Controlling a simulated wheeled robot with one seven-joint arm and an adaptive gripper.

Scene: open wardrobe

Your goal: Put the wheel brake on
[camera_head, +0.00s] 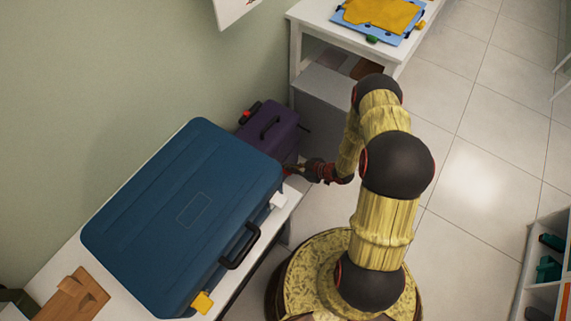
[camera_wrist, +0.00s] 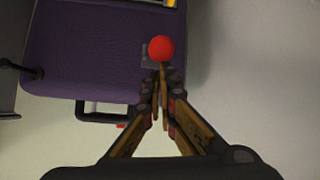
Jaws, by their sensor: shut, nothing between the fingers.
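A purple case (camera_head: 270,131) with a black handle stands on the floor side of the bench, between the blue suitcase and the white table. It fills the upper left of the wrist view (camera_wrist: 100,45). A red ball (camera_wrist: 161,48) shows at the case's right edge, beside a small grey plate (camera_wrist: 146,58). My gripper (camera_wrist: 162,72) is shut and empty, its fingertips just below the red ball in the picture; I cannot tell whether they touch. In the head view my gripper (camera_head: 293,170) is at the case's near right side. No part is clearly recognisable as a wheel brake.
A large blue suitcase (camera_head: 180,215) lies on a white bench (camera_head: 40,278) close left of my gripper. Shelves (camera_head: 545,265) are at the right. Tiled floor (camera_head: 470,170) is clear between.

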